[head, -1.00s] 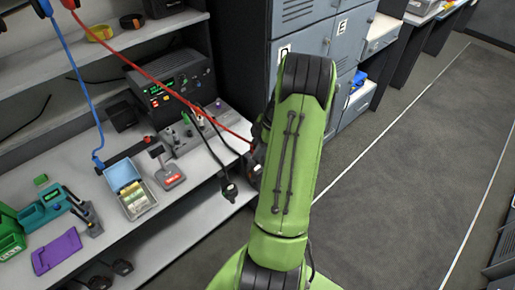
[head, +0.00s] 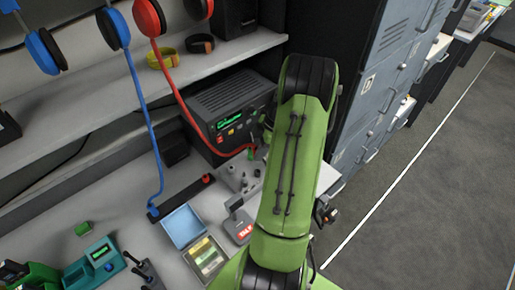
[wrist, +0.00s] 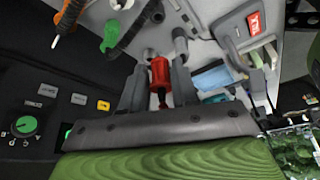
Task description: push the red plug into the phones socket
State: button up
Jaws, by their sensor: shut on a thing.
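My gripper (wrist: 158,72) is shut on the red plug (wrist: 160,74) in the wrist view. The plug sits between the two grey fingers, its dark tip toward the bottom of the picture. In the head view my green arm hides the gripper and most of the plug. The red cable (head: 183,108) runs from the red headphones (head: 149,17) down to beside my arm. The radio (head: 230,115) with a lit green display stands at the back of the desk. Its labelled front (wrist: 50,105) shows at the left in the wrist view. I cannot make out the phones socket.
A small grey panel (head: 240,177) with several knobs stands before the radio. A green plug (wrist: 110,37) and an orange plug (wrist: 66,18) show beyond my fingers. Grey lockers (head: 385,90) stand right.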

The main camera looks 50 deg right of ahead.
jog(key=f, duration=0.1)
jog(key=b, duration=0.4)
send_over(256, 171)
jog(key=s, duration=0.1)
jog(key=f, duration=0.4)
jog(key=shift+d+f, duration=0.2)
jog(key=shift+d, duration=0.15)
jog(key=shift+f, duration=0.35)
jog(key=shift+r, duration=0.2)
jog(key=shift+f+b, duration=0.15)
jog(key=shift+b, duration=0.5)
jog(key=shift+d+f+b, duration=0.1)
jog(key=shift+f+b, duration=1)
jog(key=shift+b, duration=0.2)
jog(key=shift+r, duration=0.1)
